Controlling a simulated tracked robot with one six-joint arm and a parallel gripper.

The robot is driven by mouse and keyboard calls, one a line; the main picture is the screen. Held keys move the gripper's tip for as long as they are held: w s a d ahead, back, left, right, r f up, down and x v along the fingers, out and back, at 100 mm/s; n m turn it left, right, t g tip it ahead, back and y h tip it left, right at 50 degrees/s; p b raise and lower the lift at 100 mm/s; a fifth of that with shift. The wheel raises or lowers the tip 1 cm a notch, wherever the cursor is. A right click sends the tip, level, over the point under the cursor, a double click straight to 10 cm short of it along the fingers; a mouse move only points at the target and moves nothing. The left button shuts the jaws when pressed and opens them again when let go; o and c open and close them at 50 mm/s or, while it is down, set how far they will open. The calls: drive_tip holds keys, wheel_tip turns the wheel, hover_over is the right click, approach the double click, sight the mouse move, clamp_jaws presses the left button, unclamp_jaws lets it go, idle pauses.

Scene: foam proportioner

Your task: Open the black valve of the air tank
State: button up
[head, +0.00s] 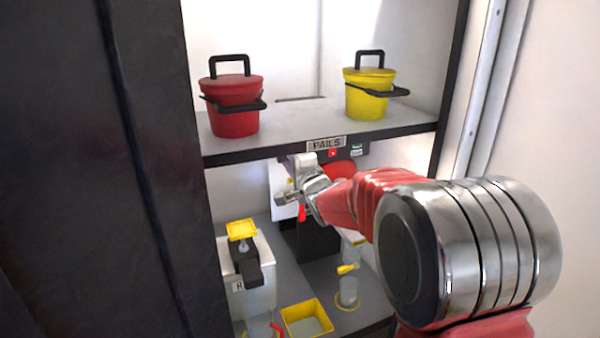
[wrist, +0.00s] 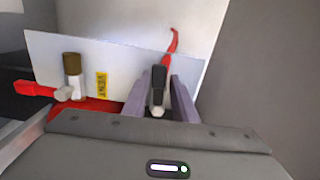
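The black valve (wrist: 158,84) has a black handle on a pale grey body and stands upright in the wrist view. My gripper (wrist: 160,78) has its two purple-grey fingers apart, one on each side of the black handle. A narrow gap seems to show beside the handle, and I see no clear contact. The red air tank (wrist: 105,104) shows only in part behind my gripper's housing. In the head view my gripper (head: 294,199) reaches under the shelf, and the black valve cannot be made out there.
A red lever (wrist: 35,90), a brown-capped fitting (wrist: 72,75) and a yellow VENT label (wrist: 101,85) are left of the valve. A red pail (head: 235,112) and a yellow pail (head: 367,97) stand on the shelf (head: 300,125) above. A yellow tray (head: 306,319) sits below.

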drive_tip(key=v, duration=0.9)
drive_tip(key=shift+f, duration=0.1)
drive_tip(key=shift+c, duration=0.5)
drive_tip(key=shift+d, duration=0.1)
drive_tip(key=shift+c, duration=0.7)
drive_tip(key=shift+s+d, duration=0.2)
drive_tip(key=shift+s, duration=0.05)
drive_tip(key=shift+c, duration=0.7)
drive_tip(key=s+d+h, duration=0.1)
drive_tip(key=s+d+n+g+h, duration=0.1)
drive_tip(key=s, duration=0.1)
drive_tip(key=s+d+n+g+h, duration=0.1)
drive_tip(key=s, duration=0.1)
drive_tip(key=shift+s+d, duration=0.15)
drive_tip(key=shift+d, duration=0.25)
clamp_jaws()
drive_tip(key=s+d+f+n+g, duration=0.1)
drive_tip(key=s+f+n+g, duration=0.2)
drive_tip(key=s, duration=0.8)
drive_tip(key=s+d+f+n+g+h, duration=0.1)
drive_tip(key=s+f+n+g, duration=0.2)
drive_tip(key=s, duration=0.8)
drive_tip(key=s+d+f+n+g+h, duration=0.1)
drive_tip(key=s+n, duration=0.5)
drive_tip(key=s, duration=0.6)
wheel_tip(320, 180, down, 3)
drive_tip(key=d+g, duration=0.1)
drive_tip(key=g, duration=0.1)
drive_tip(key=shift+f+g, duration=0.2)
drive_tip(key=shift+g, duration=0.1)
